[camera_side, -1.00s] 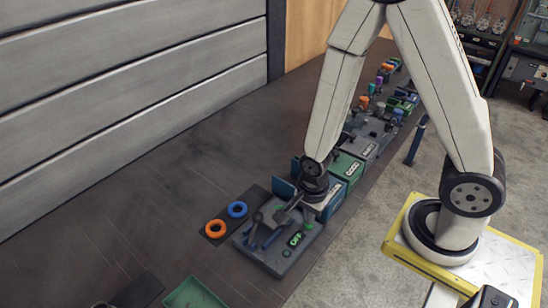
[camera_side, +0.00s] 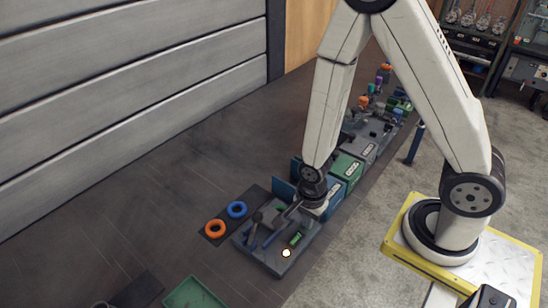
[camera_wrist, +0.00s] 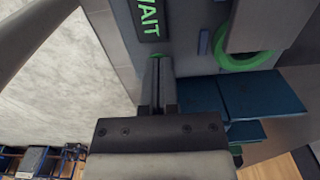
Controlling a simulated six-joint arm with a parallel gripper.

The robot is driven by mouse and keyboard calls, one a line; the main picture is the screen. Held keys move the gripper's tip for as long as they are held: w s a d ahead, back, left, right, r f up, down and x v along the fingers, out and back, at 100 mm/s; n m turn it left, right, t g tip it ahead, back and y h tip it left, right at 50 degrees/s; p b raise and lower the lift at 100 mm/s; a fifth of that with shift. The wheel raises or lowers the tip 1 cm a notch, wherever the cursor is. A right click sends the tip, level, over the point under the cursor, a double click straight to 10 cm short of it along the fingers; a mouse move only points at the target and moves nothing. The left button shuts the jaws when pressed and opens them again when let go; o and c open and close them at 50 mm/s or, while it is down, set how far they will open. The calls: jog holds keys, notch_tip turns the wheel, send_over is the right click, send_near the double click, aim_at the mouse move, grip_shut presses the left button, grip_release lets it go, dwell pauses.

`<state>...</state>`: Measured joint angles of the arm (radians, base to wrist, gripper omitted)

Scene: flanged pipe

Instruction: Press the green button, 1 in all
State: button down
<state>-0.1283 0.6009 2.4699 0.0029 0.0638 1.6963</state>
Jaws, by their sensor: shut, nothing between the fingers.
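The grey panel (camera_side: 262,258) lies on the bench in the side view. Its small display (camera_side: 295,239) is lit green and reads WAIT in the wrist view (camera_wrist: 149,18). A round lamp (camera_side: 286,253) near its front edge glows bright white. My gripper (camera_side: 309,216) is shut and empty, pointing down at the panel's right part, over the green button's place. The button is almost wholly hidden; a green sliver (camera_wrist: 158,56) shows at my fingertips in the wrist view. I cannot tell how far the button is pressed.
An orange ring (camera_side: 215,229) and a blue ring (camera_side: 237,209) lie left of the panel. Blue plates (camera_wrist: 262,95) stand close beside my fingers. A green tray (camera_side: 193,296) lies in front; more fixtures run along the bench behind. Bare bench is at left.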

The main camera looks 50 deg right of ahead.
jog(key=shift+f, duration=0.1)
dwell(0.3)
jog(key=shift+r, duration=2.75)
notch_tip(320, 180, up, 9)
jog(key=shift+f, duration=0.15)
jog(key=shift+n, duration=0.3)
jog(key=w+d+n+t, duration=0.1)
jog(key=n, duration=0.4)
jog(key=w+d+n, duration=0.1)
jog(key=n, duration=0.5)
jog(key=d+n+t, duration=0.1)
jog(key=n, duration=0.5)
jog(key=shift+w+d+r+t, duration=0.15)
jog(key=shift+w+r+t, duration=0.15)
jog(key=shift+w, duration=0.1)
